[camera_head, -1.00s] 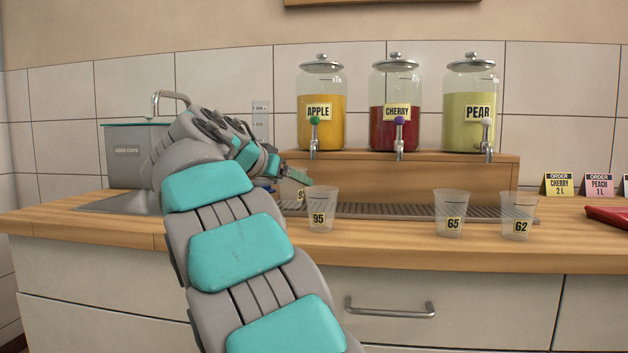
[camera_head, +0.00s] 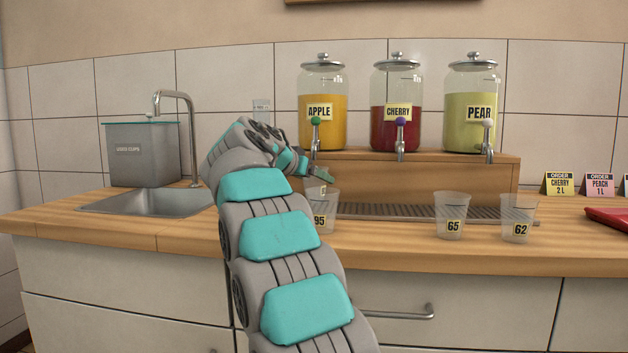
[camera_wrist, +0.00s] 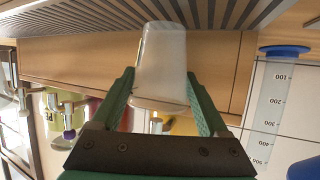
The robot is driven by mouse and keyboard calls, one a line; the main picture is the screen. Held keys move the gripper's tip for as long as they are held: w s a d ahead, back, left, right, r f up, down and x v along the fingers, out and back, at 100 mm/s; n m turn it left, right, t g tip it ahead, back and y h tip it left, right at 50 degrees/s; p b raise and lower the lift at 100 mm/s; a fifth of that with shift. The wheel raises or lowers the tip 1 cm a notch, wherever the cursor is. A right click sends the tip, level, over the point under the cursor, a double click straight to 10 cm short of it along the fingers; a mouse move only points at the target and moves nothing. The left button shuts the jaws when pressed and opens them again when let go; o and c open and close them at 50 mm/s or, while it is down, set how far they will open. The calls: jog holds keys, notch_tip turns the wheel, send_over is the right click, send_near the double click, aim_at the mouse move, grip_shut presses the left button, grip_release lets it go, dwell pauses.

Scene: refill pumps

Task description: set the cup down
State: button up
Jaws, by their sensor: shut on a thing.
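My gripper (camera_head: 318,176) is over the counter, in front of the apple dispenser. In the wrist view its two green fingers (camera_wrist: 165,98) are shut on the sides of a translucent cup (camera_wrist: 162,60). The held cup shows in the head view (camera_head: 316,186) behind the cup marked 95 (camera_head: 321,219), with a partly hidden label. The wrist view is upside down; the cup's narrow base points toward the slatted drip tray (camera_wrist: 218,12). I cannot tell whether the base touches the tray.
Cups marked 65 (camera_head: 453,216) and 62 (camera_head: 517,217) stand on the counter to the right. Apple (camera_head: 321,110), cherry (camera_head: 396,108) and pear (camera_head: 470,108) dispensers stand on a wooden riser (camera_head: 440,176). A sink (camera_head: 150,204) and grey used-cups bin (camera_head: 143,158) are at left.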

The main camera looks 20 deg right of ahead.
jog(key=shift+f, duration=0.45)
jog(key=shift+f, duration=0.2)
jog(key=o, duration=1.3)
jog(key=shift+r, duration=0.15)
jog(key=shift+s+a+r, duration=0.1)
jog(key=shift+r, duration=0.05)
jog(key=b+v, duration=0.1)
jog(key=v, duration=1)
jog(key=shift+s+a+r, duration=0.15)
jog(key=shift+s+a, duration=0.05)
jog(key=shift+a, duration=0.05)
